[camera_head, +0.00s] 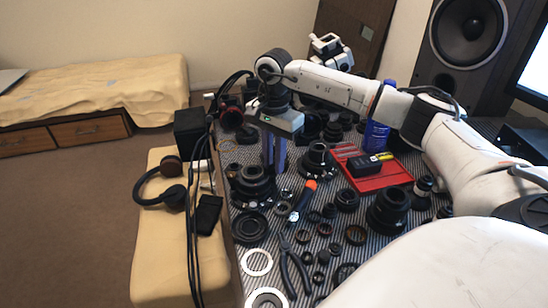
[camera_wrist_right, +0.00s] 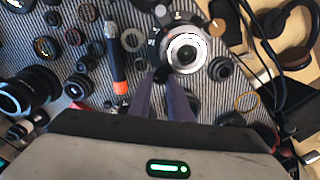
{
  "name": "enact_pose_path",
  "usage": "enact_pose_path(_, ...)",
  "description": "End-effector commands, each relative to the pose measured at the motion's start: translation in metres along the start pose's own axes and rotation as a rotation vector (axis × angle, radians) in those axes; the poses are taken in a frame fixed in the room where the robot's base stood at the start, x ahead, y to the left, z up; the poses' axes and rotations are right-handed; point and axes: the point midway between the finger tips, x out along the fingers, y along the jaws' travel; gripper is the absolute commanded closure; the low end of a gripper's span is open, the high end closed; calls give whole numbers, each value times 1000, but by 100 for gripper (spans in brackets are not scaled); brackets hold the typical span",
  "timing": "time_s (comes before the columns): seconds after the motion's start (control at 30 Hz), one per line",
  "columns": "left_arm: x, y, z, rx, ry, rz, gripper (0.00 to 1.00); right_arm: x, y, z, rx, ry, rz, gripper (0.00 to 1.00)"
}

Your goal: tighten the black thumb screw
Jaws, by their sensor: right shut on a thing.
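My right gripper (camera_head: 272,168) points down over the left-middle of the striped mat, its fingertips close to the black lens assembly (camera_head: 253,184). In the right wrist view the two purple-grey fingers (camera_wrist_right: 161,78) converge beside the lens assembly with its bright silver ring (camera_wrist_right: 187,52). They are shut on a small dark thing, apparently the black thumb screw (camera_wrist_right: 161,73), at the lens's lower left edge. The screw is mostly hidden by the fingers, and its seating cannot be made out. In the head view it is hidden. My left gripper is not in view.
An orange-tipped screwdriver (camera_head: 302,201) lies right of the lens. Pliers (camera_head: 293,267), several rings and lenses crowd the mat. A red tray (camera_head: 383,180) and a blue bottle (camera_head: 376,135) stand to the right. Headphones (camera_head: 172,187) and cables (camera_head: 191,215) are at the left.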

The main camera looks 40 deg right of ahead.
Motion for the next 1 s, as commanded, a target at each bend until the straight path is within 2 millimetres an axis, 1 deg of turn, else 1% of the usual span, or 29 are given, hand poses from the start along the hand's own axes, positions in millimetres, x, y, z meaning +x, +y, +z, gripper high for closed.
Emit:
enact_pose_path(0.27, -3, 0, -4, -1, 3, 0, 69, -2, 0, 0, 65, -1, 1, 100)
enact_pose_path(0.53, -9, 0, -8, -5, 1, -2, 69, -2, 1, 0, 251, -1, 2, 100)
enact_pose_path(0.8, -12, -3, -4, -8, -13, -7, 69, -2, 1, 0, 459, 0, 0, 100)
enact_pose_path(1.0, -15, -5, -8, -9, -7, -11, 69, -2, 2, 0, 576, 0, 0, 100)
